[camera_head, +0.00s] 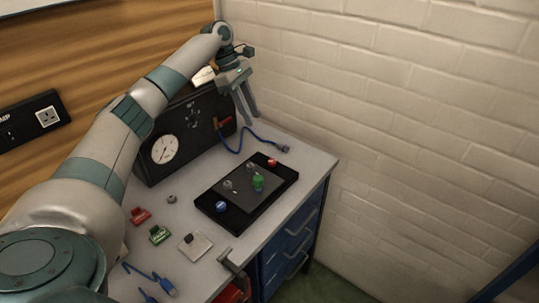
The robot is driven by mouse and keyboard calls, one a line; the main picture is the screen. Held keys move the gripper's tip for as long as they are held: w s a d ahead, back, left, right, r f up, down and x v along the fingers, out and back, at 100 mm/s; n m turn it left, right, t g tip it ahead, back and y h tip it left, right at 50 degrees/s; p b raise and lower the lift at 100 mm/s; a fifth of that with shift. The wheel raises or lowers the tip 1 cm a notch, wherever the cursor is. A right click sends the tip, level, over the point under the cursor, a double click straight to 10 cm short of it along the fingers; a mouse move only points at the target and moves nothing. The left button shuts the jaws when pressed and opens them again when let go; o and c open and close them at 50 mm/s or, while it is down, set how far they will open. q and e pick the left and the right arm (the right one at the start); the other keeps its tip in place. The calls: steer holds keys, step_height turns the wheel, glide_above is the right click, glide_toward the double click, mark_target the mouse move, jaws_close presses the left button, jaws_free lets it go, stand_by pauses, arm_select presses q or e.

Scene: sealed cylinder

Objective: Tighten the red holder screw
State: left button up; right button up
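A black tray (208,199) with a dark grey plate (240,196) lies on the bench. A small red piece (272,162) sits at the tray's far right corner, a green piece (258,183) stands on the plate, and a blue round piece (221,207) is at the near left corner. A separate red holder-like block (139,215) lies on the bench to the left. I cannot tell which red part bears the screw. My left gripper (247,122) points down, fingers apart and empty, above the bench behind the tray. My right gripper is not in view.
A black box with a white dial (165,148) stands behind, with a blue cable (236,150) beside it. A green block (159,235), a metal plate (196,247) and blue connectors (168,288) lie in front. A brick wall (400,110) bounds the right.

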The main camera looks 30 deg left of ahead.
mark_target(272, 161)
arm_select(q)
steer(key=p+x, duration=0.4)
steer(key=x, duration=1)
steer(key=shift+d+f, duration=0.2)
steer(key=shift+f, duration=0.05)
steer(key=shift+p+x, duration=0.35)
steer(key=shift+x, duration=0.45)
jaws_close()
